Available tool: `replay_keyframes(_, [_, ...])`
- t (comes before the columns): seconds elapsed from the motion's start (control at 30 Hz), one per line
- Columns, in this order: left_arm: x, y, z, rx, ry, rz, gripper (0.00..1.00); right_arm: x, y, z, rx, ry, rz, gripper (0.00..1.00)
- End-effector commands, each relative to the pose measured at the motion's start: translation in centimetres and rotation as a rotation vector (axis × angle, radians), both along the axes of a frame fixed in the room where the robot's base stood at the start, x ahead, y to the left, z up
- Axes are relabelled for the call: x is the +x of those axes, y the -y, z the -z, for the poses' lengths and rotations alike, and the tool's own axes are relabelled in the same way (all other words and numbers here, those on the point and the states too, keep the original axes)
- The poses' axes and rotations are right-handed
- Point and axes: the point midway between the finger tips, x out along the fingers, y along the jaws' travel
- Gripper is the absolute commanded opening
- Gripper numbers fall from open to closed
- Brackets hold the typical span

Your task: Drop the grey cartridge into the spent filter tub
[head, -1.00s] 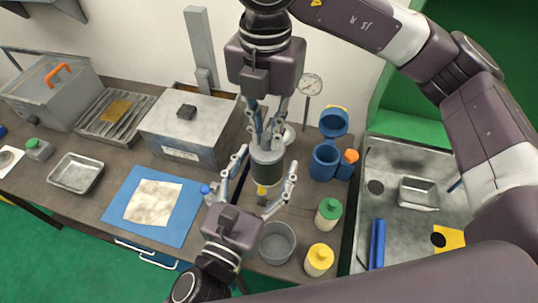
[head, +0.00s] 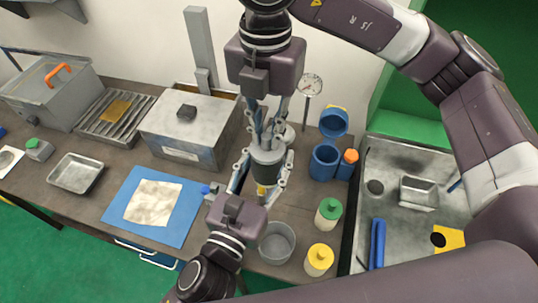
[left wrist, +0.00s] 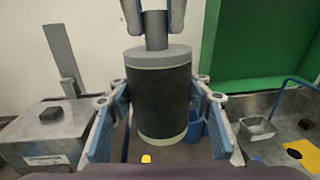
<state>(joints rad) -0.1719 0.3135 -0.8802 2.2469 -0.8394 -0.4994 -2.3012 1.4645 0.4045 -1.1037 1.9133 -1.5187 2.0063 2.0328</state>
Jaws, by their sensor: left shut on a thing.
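The grey cartridge (head: 267,165), a dark cylinder with lighter end bands and a top stem, hangs upright above the middle of the bench. It also fills the middle of the left wrist view (left wrist: 160,105). My right gripper (head: 264,135) comes from above, its fingers on either side of the stem (left wrist: 156,30), shut on it. My left gripper (head: 266,176) comes from the front, its blue-padded fingers shut on the cartridge's sides. An open grey round tub (head: 290,233), which looks like the spent filter tub, stands at the bench's front, just right of my left gripper.
Green-capped (head: 328,213) and yellow-capped (head: 319,261) bottles stand right of the tub. Blue cups (head: 325,161) and a dial gauge (head: 311,86) are behind. A metal box (head: 187,130) and a blue mat (head: 180,226) with a stained cloth lie left. A sink tray (head: 400,235) is right.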

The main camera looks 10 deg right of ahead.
Motion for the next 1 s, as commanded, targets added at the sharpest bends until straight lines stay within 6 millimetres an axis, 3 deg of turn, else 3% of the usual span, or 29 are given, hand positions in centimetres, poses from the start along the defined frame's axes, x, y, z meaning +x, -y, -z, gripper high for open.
replay_keyframes(0.17, [-0.1, 0.1, -0.1, -0.002, 0.001, 0.003, 0.18, 0.0, -0.1, 0.0, 0.003, 0.002, 0.0, 0.36])
replay_keyframes(0.57, [-0.1, 0.1, -0.1, -0.002, 0.001, 0.002, 0.18, 0.1, 0.0, -0.8, 0.001, 0.004, 0.0, 0.36])
replay_keyframes(1.0, [0.0, 0.1, -0.1, -0.001, 0.002, 0.002, 0.18, 0.2, -0.1, -8.4, 0.001, 0.005, 0.003, 0.36])
